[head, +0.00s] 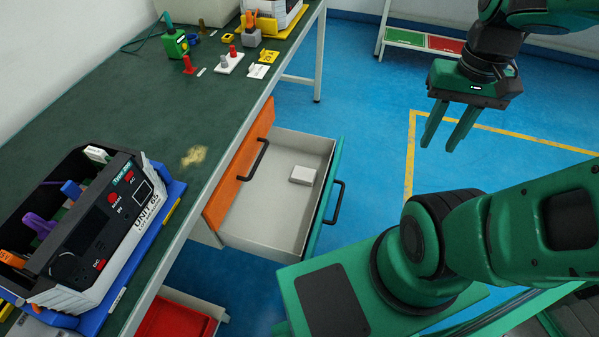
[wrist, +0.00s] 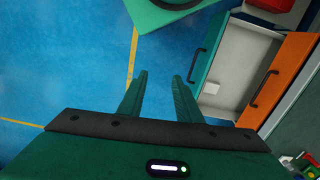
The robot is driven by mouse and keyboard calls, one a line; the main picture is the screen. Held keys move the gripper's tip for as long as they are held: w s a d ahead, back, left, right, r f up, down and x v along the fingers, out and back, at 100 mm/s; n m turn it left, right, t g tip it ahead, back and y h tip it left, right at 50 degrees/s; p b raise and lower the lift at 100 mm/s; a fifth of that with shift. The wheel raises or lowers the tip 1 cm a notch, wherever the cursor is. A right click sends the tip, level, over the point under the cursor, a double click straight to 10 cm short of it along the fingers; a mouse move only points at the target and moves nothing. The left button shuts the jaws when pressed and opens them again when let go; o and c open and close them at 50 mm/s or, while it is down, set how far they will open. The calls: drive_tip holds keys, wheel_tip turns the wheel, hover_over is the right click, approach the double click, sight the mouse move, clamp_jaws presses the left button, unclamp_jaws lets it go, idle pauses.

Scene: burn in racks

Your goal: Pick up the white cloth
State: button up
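A small white folded block, which looks like the white cloth (head: 303,175), lies on the floor of an open drawer (head: 262,212) under the workbench, towards its right side. My gripper (head: 445,143) is open and empty. It hangs above the blue floor to the right of the drawer, well apart from the cloth. In the wrist view my two fingers (wrist: 155,85) stand apart with only floor between them.
The drawer has a teal front with a black handle (head: 336,203); an orange drawer front (head: 240,165) stands beside it. A burn-in unit (head: 90,225) and a yellowish stain (head: 194,156) are on the green benchtop. A red bin (head: 178,318) sits below.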

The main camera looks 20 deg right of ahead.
drive_tip(key=o, duration=0.3)
drive_tip(key=shift+d, duration=0.1)
drive_tip(key=o, duration=0.6)
drive_tip(key=shift+s+r, duration=0.15)
drive_tip(key=shift+s, duration=0.25)
drive_tip(key=shift+c, duration=0.2)
drive_tip(key=shift+o, duration=0.9)
drive_tip(key=shift+w+d+n, duration=0.15)
drive_tip(key=shift+w+n, duration=0.1)
drive_tip(key=shift+n, duration=0.05)
drive_tip(key=w+f+n, duration=0.5)
drive_tip(key=w+f, duration=0.1)
drive_tip(key=w, duration=0.4)
drive_tip(key=n+t+y, duration=0.3)
drive_tip(key=n, duration=0.8)
approach(303, 173)
drive_tip(key=f, duration=0.3)
drive_tip(key=shift+w+d+f+n, duration=0.15)
drive_tip(key=shift+w+n, duration=0.15)
drive_tip(key=shift+a+x, duration=0.25)
drive_tip(key=shift+x, duration=1.05)
drive_tip(key=shift+a+x, duration=0.25)
drive_tip(key=shift+x, duration=1.1)
